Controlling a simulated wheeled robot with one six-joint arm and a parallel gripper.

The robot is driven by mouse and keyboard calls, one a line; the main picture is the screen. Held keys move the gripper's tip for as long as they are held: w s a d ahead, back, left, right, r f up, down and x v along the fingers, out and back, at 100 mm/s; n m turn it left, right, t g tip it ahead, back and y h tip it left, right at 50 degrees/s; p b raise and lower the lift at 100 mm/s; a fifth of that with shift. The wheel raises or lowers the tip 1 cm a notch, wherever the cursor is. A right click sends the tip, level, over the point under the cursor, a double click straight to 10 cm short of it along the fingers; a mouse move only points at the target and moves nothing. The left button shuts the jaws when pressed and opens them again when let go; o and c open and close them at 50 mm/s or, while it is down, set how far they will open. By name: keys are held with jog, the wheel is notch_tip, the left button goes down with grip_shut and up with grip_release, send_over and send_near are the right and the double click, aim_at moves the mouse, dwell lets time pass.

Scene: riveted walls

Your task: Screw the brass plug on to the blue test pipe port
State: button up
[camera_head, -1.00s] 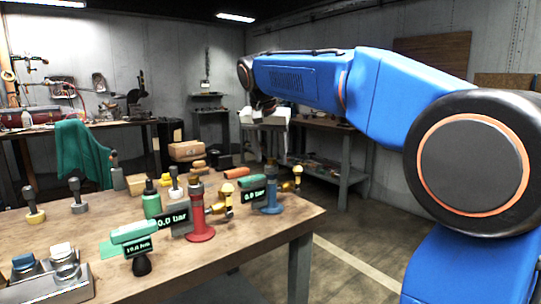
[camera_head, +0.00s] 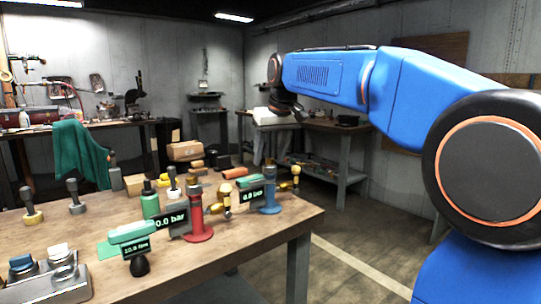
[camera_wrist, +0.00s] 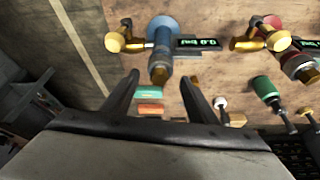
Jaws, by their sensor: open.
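The blue test pipe (camera_head: 270,196) stands upright near the table's right end, with a brass-coloured top and a yellow-knobbed side valve (camera_head: 296,180). In the wrist view I look down on the blue pipe (camera_wrist: 160,62), its end just ahead of my fingertips. My gripper (camera_wrist: 160,88) is open and empty, its two black fingers apart. In the head view my gripper (camera_head: 285,108) hangs beyond the table, partly blurred with the background.
A red pipe (camera_head: 196,216) with a gauge stands left of the blue one. A green tool (camera_head: 130,234), grey block (camera_head: 60,278) and several knobbed fittings crowd the table (camera_head: 235,250). Green (camera_wrist: 150,93) and orange (camera_wrist: 150,108) pieces lie between my fingers' outlines. Floor right of the table is clear.

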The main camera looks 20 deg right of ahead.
jog(key=shift+n+y, duration=0.6)
jog(key=shift+n, duration=1)
jog(key=shift+c, duration=0.7)
jog(key=shift+d, duration=0.1)
grip_shut()
jog(key=m+h, duration=0.1)
jog(key=m, duration=0.3)
jog(key=m+h, duration=0.1)
jog(key=m, duration=0.2)
jog(key=shift+a+h, duration=0.2)
jog(key=shift+h, duration=0.2)
jog(key=m+h, duration=0.1)
jog(key=m, duration=0.3)
jog(key=shift+w+a+g, duration=0.1)
jog(key=shift+g, duration=0.2)
jog(key=m, duration=0.2)
jog(key=m+h, duration=0.1)
jog(key=shift+w+m+g+h, duration=0.1)
jog(key=shift+m+g+h, duration=0.2)
jog(key=shift+m+g, duration=0.1)
jog(key=shift+c, duration=0.6)
grip_release()
